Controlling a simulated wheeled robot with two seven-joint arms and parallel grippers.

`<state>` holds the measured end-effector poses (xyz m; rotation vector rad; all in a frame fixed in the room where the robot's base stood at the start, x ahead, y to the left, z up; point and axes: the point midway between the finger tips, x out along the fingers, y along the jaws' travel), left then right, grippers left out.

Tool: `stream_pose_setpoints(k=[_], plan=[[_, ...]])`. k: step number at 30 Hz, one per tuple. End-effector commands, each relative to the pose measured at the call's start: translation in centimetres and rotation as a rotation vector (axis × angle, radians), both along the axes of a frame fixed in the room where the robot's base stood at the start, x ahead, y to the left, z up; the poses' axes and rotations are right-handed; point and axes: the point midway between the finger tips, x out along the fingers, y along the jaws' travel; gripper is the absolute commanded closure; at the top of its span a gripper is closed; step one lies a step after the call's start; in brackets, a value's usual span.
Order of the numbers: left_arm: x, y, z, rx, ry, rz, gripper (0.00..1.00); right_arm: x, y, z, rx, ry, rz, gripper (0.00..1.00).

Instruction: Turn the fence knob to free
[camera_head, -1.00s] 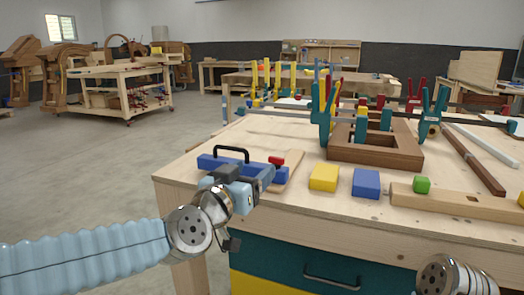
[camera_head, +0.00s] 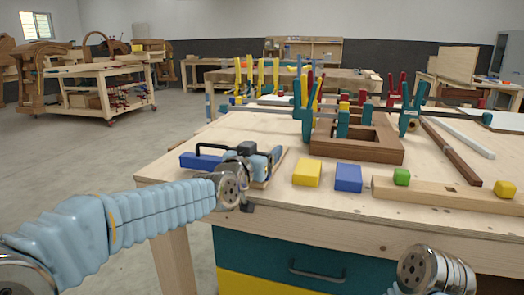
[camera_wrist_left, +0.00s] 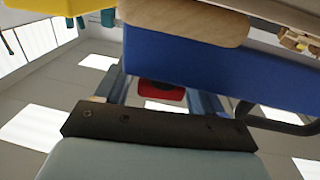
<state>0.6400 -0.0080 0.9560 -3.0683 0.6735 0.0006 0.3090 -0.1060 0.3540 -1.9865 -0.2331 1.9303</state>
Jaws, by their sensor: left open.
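The long blue fence (camera_head: 200,160) with a black loop handle (camera_head: 212,148) lies on a wooden board at the table's front left corner. My left gripper (camera_head: 268,157) is at the fence's right end and covers it in the head view. In the left wrist view the blue fence (camera_wrist_left: 190,62) crosses the top, and a red knob (camera_wrist_left: 160,91) shows between the two open fingers. I cannot tell whether the fingers touch the knob. The knob is hidden in the head view. Only my right wrist shows at bottom right, not its gripper.
A yellow block (camera_head: 307,172) and a blue block (camera_head: 348,178) stand right of the left gripper. Further right a wooden rail (camera_head: 440,196) carries green and yellow pieces. A brown frame with clamps (camera_head: 390,152) stands behind. A drawer front (camera_head: 300,255) is below.

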Motion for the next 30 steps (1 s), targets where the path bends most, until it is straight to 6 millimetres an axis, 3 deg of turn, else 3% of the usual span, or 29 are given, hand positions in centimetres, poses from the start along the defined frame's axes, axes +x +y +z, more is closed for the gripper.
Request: stream_pose_setpoints(k=[5,15,30], plan=[[-0.01,0.00,-0.01,0.000,0.000,0.000,0.32,0.00,0.00,-0.01,0.000,0.000,0.000,0.57],[-0.03,0.00,0.00,0.000,0.000,0.000,0.82,0.00,-0.01,-0.01,0.000,0.000,0.000,0.57],[0.00,0.05,-0.10,0.000,0.001,0.127,0.83,0.00,0.00,-0.10,0.000,0.000,0.000,0.57]])
